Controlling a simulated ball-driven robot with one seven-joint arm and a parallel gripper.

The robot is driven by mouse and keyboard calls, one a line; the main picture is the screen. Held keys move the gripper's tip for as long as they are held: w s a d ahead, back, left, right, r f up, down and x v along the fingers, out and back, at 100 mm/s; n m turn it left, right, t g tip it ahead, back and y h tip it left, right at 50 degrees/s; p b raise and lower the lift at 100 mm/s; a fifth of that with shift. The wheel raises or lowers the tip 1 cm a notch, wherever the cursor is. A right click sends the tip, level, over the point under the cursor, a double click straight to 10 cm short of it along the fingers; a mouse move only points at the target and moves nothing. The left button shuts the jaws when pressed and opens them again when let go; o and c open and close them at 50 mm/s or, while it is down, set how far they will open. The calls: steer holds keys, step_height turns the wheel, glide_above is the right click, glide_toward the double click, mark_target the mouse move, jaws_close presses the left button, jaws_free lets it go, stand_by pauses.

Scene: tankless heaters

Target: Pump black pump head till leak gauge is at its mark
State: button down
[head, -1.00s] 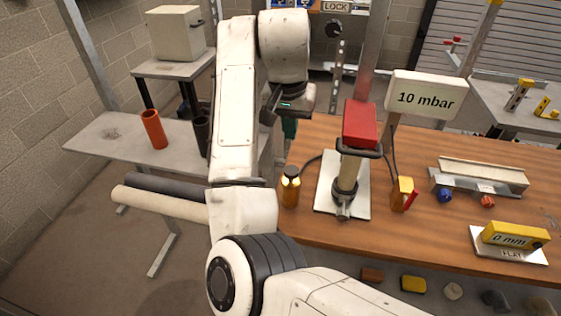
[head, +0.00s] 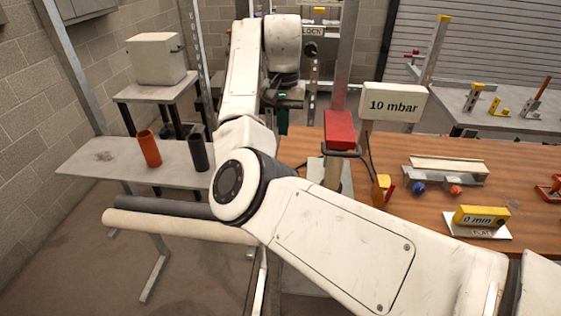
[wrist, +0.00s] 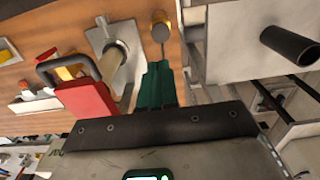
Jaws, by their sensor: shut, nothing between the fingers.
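The hand pump stands on a pale plate (head: 315,168) on the wooden bench, with a red block (head: 339,131) at its top and a black bar-like head (head: 345,153) around it. In the wrist view the black bar (wrist: 42,66) shows beside the red block (wrist: 85,100). A white sign reading "10 mbar" (head: 394,104) stands behind the pump; no mark is readable on it. My gripper (head: 283,124) is shut and empty, left of the pump and apart from it. Its green fingers (wrist: 161,84) point toward the bench edge. My arm hides the pump's lower part in the head view.
A gold bottle (wrist: 160,32) stands near the pump. A small yellow-and-red item (head: 382,188), a grey rail (head: 446,168) and a yellow "0 mm" gauge (head: 481,216) lie right on the bench. A grey side table (head: 100,160) holds orange and black tubes.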

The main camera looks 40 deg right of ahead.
step_height(320, 180, down, 12)
steer(key=shift+f+b, duration=0.1)
steer(key=shift+b, duration=0.8)
steer(key=shift+f, duration=0.85)
steer(key=shift+f, duration=1.35)
steer(key=shift+s, duration=0.1)
steer(key=shift+r+p, duration=0.4)
steer(key=shift+p, duration=0.25)
step_height(320, 180, up, 14)
steer(key=p, duration=0.3)
steer(key=shift+f+p, duration=0.15)
steer(key=shift+p, duration=0.15)
